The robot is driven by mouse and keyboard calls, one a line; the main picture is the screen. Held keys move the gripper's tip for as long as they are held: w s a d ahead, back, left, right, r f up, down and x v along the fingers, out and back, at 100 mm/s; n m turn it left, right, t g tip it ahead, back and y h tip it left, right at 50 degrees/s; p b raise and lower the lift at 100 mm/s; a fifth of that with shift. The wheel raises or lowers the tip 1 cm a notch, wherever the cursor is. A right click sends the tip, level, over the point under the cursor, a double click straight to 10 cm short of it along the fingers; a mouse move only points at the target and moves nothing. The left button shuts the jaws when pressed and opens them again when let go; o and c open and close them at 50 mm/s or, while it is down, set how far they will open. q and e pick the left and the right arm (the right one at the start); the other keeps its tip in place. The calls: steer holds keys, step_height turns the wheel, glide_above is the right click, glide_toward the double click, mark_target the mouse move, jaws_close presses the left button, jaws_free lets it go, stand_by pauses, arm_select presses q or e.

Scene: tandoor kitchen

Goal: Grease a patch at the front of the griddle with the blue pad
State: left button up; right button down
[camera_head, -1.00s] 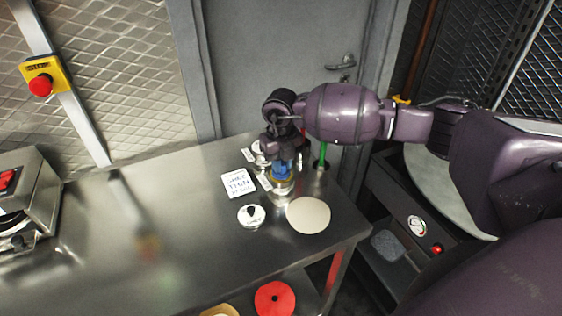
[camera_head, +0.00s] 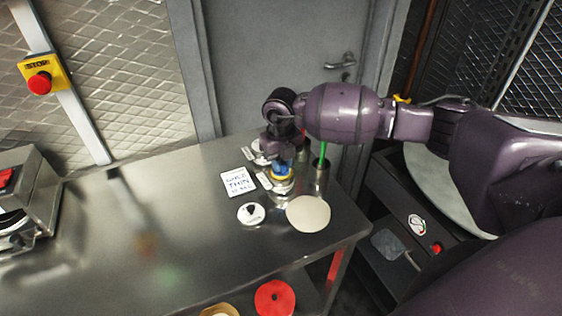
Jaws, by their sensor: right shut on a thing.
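My right gripper (camera_head: 280,160) points down over the far right part of the steel table, shut on the blue pad (camera_head: 280,171). The pad is small and partly hidden by the gripper. It is at the mouth of a small metal pot (camera_head: 283,195) with something yellow at its top; I cannot tell how far in it is. The griddle seems to be the round grey plate (camera_head: 430,185) on the dark unit at the right, partly covered by my right arm. My left gripper is not in view.
A white written card (camera_head: 238,181), a white round lid-like item (camera_head: 251,214) and a pale disc (camera_head: 308,214) lie near the pot. A metal cup with a green handle (camera_head: 322,150) stands right of it.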

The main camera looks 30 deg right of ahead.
steer(key=shift+f, duration=0.1)
stand_by(0.5)
steer(key=shift+r+p, duration=0.7)
steer(key=shift+r, duration=0.5)
steer(key=shift+r+p, duration=0.65)
steer(key=shift+r, duration=0.45)
steer(key=shift+r+p, duration=0.4)
steer(key=shift+r, duration=0.85)
